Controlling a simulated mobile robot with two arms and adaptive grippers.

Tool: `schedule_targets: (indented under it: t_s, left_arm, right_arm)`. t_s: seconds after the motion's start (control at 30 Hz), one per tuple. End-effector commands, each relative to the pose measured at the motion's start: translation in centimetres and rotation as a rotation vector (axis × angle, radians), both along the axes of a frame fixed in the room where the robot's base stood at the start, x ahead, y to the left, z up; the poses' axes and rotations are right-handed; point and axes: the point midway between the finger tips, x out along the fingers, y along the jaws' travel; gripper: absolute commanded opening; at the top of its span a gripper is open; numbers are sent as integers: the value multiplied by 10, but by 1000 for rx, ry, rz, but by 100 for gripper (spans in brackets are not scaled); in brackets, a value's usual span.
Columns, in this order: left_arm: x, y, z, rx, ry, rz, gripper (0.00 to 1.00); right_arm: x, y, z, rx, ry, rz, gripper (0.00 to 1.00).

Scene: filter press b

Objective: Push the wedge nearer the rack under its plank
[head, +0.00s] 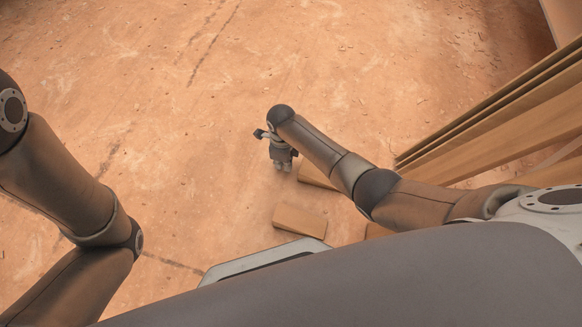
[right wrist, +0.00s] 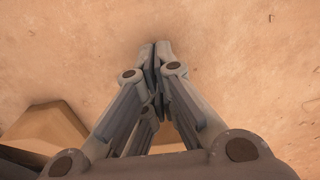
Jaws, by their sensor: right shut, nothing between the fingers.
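A tan wooden wedge (head: 300,221) lies on the floor in the head view, clear of my arm. A second wooden piece (head: 314,176), partly hidden by my right forearm, lies just right of my right gripper (head: 283,166). The gripper points down at the floor, shut and empty; I see no contact with wood in the head view. In the right wrist view its closed fingertips (right wrist: 157,48) are over bare floor, and a wooden block (right wrist: 45,130) shows at lower left. My left arm shows, but its gripper is out of view.
Long wooden planks (head: 500,120) stand on the right, slanting towards the upper right. Another bit of wood (head: 376,230) shows below my right arm, mostly hidden. The dusty orange floor (head: 150,80) is open on the left and at the top, with dark lines and small chips.

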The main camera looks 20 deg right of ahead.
Motion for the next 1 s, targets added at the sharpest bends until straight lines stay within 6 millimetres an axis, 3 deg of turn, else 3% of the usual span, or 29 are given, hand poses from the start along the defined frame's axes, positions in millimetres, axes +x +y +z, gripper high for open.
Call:
schedule_targets:
  t_s: [0.3,0.87,1.0]
  left_arm:
    - [-2,0,-7,0,-5,-1,32]
    - [-3,0,-3,0,-9,-1,32]
    - [18,1,-3,-2,51,-1,32]
  right_arm:
    - [-12,-18,0,-1,-1,0,0]
    - [-14,-21,3,1,-1,-2,0]
    - [-12,-27,8,1,-6,-11,0]
